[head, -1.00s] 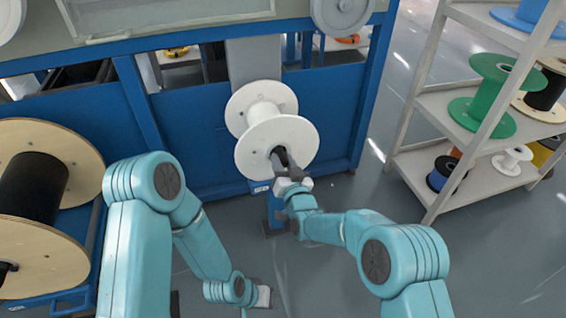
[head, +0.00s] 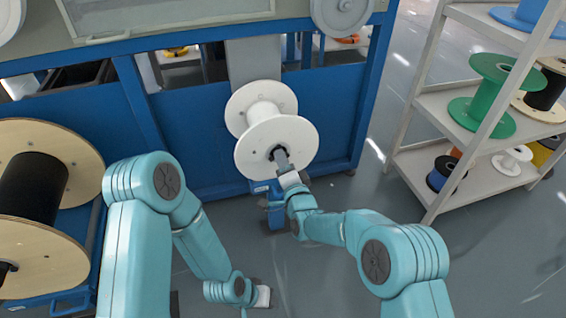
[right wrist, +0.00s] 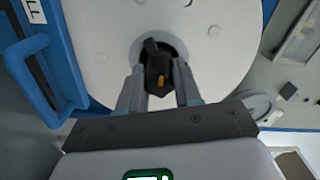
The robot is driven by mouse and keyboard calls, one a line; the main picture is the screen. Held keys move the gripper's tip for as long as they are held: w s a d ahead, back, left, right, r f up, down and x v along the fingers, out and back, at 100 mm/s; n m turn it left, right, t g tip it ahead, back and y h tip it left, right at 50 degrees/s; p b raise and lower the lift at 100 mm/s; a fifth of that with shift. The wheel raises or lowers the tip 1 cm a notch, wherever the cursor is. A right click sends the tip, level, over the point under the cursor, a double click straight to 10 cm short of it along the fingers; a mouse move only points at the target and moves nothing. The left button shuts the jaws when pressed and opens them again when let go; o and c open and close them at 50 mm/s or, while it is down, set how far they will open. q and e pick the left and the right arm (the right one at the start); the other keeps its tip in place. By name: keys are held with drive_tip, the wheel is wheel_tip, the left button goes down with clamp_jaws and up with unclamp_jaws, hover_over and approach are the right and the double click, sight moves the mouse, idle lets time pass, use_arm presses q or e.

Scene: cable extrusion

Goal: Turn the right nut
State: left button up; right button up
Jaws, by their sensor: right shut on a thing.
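A blue machine frame (head: 200,135) stands behind the white spool. A wooden reel (head: 40,265) with a black core is at the left. A grey shelf (head: 435,115) with several spools, including a green one (head: 490,95), stands at the right. Open floor lies between.

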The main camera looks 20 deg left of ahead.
drive_tip(key=m, duration=0.5)
drive_tip(key=shift+f+m, duration=0.25)
drive_tip(key=shift+m, duration=0.15)
drive_tip(key=shift+s, duration=0.1)
idle(0.3)
drive_tip(key=o, duration=1)
drive_tip(key=shift+o, duration=0.2)
drive_tip(key=shift+r, duration=0.15)
